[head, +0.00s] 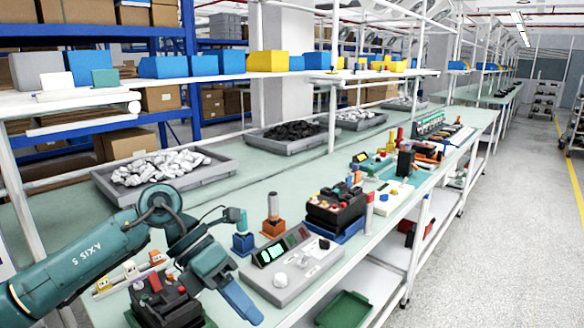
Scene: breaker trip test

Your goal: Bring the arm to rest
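My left arm, teal, comes in from the left, and its gripper (238,302) points down to the right over the near end of the bench. The gripper is seen from the side, so whether its fingers are apart is unclear. A grey test unit (292,281) with a lit green display lies just right of the gripper. A black breaker-like block (335,208) with red parts sits in a blue holder beyond the unit. My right gripper is out of view.
A blue-based stand (243,243) and an orange-based stand (273,227) rise close behind the gripper. A grey tray (226,164) of whitish parts lies at the back of the green bench. A green bin (345,310) is on the lower shelf. The right aisle is clear.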

